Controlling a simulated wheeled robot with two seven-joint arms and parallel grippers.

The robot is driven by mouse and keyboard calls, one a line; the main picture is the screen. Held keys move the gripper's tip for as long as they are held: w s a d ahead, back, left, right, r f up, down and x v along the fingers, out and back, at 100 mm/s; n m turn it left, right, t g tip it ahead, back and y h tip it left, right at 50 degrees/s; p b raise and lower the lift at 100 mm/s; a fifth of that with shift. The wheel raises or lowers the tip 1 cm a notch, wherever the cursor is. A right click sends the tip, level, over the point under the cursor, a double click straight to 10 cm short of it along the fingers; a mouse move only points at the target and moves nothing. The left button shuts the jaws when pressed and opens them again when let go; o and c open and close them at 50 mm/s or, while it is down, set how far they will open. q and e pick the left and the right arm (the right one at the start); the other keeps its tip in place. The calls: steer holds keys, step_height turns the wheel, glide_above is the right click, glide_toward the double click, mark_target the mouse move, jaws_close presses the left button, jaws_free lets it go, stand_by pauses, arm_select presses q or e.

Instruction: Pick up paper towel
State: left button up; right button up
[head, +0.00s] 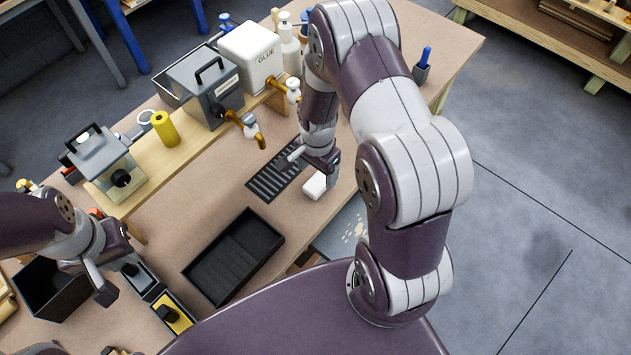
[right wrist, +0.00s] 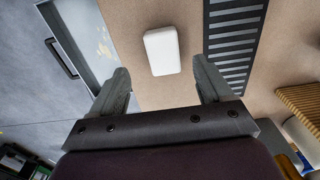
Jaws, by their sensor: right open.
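The paper towel is a small white block-shaped pad (head: 313,186) lying on the tan worktop near its front edge. It also shows in the right wrist view (right wrist: 162,51), just beyond and between my fingertips. My right gripper (head: 312,168) is open and empty above the worktop next to the pad. In the right wrist view its two fingers (right wrist: 160,84) are spread wide, apart from the pad. My left gripper (head: 118,280) is at the lower left, over the worktop near a black bin. Its fingers appear apart, with nothing between them.
A dark slotted grille (head: 272,180) lies beside the pad. A black tray (head: 235,257) stands to the left. An open drawer (head: 345,228) is below the edge.

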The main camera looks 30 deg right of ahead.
mark_target(317, 183)
steer(key=shift+w+a+f+p, duration=0.1)
steer(key=shift+w+f+p, duration=0.1)
steer(key=shift+f, duration=0.3)
steer(key=shift+w+a+f+p, duration=0.1)
steer(key=shift+w+f+p, duration=0.1)
steer(key=shift+f, duration=0.3)
steer(key=f, duration=0.2)
steer(key=f+p, duration=0.1)
steer(key=f, duration=0.1)
steer(key=shift+s+d, duration=0.25)
steer(key=shift+d, duration=0.15)
steer(key=shift+f, duration=0.2)
steer(key=shift+w, duration=0.2)
steer(key=shift+a, duration=0.1)
steer(key=shift+c, duration=0.6)
steer(key=c, duration=0.9)
steer(key=shift+s, duration=0.1)
